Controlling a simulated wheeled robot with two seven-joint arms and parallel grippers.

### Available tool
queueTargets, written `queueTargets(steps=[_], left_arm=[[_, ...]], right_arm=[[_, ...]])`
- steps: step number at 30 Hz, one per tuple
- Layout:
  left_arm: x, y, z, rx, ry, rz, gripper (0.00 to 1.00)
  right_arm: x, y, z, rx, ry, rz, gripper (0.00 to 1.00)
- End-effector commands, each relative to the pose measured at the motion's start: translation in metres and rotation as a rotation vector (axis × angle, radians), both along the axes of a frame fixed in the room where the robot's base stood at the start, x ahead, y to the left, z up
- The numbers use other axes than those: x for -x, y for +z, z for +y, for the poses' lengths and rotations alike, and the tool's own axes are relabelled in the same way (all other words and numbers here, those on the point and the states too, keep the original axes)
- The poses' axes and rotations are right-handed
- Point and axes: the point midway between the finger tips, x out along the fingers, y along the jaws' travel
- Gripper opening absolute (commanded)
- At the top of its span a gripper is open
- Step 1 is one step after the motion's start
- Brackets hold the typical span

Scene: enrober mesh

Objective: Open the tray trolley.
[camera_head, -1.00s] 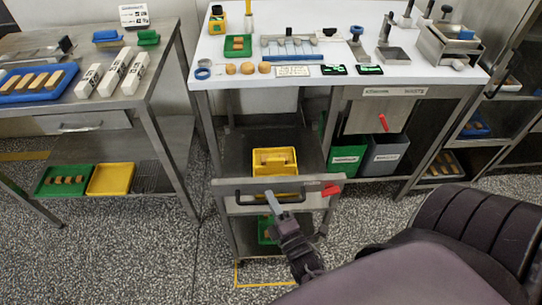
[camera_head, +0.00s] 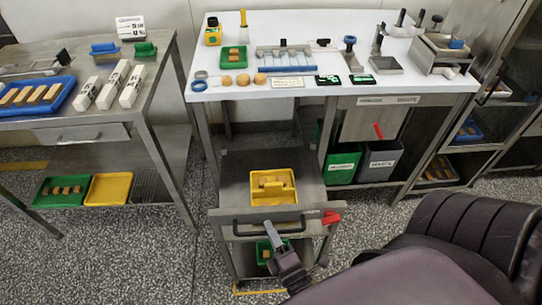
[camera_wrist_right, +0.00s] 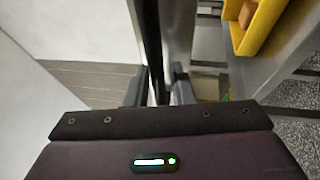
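The tray trolley (camera_head: 232,180) is a steel cart standing partly out from under the white-topped table. A yellow tray (camera_head: 273,199) sits on its top, and a green tray (camera_head: 262,251) is on a lower level. A dark bar handle (camera_head: 240,232) runs across its front, with a red latch (camera_head: 331,218) at the right end. My right gripper (camera_head: 270,230) is at the middle of the handle. In the right wrist view, the fingers of my right gripper (camera_wrist_right: 160,88) stand closely either side of the dark handle bar (camera_wrist_right: 150,40). My left gripper is out of view.
The white-topped table (camera_head: 225,88) carries tools and several small items. Green and grey bins (camera_head: 381,163) stand under it, right of the trolley. A steel table (camera_head: 85,133) with trays is at the left. The speckled floor (camera_head: 130,265) left of the trolley is clear.

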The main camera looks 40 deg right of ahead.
Motion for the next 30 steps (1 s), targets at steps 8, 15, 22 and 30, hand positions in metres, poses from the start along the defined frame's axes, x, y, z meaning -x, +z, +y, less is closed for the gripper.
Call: queueTargets(steps=[8, 15, 22, 30], left_arm=[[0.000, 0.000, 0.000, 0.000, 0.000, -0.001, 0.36], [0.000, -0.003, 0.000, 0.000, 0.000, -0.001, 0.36], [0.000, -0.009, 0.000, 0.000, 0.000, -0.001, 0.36], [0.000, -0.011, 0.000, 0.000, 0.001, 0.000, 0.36]], right_arm=[[-0.001, 0.001, 0.000, 0.000, 0.000, -0.002, 0.33], [0.016, -0.004, 0.002, 0.001, 0.000, 0.001, 0.33], [0.055, -0.011, 0.008, 0.000, 0.000, 0.001, 0.33], [0.075, -0.013, 0.011, 0.001, -0.001, -0.001, 0.33]])
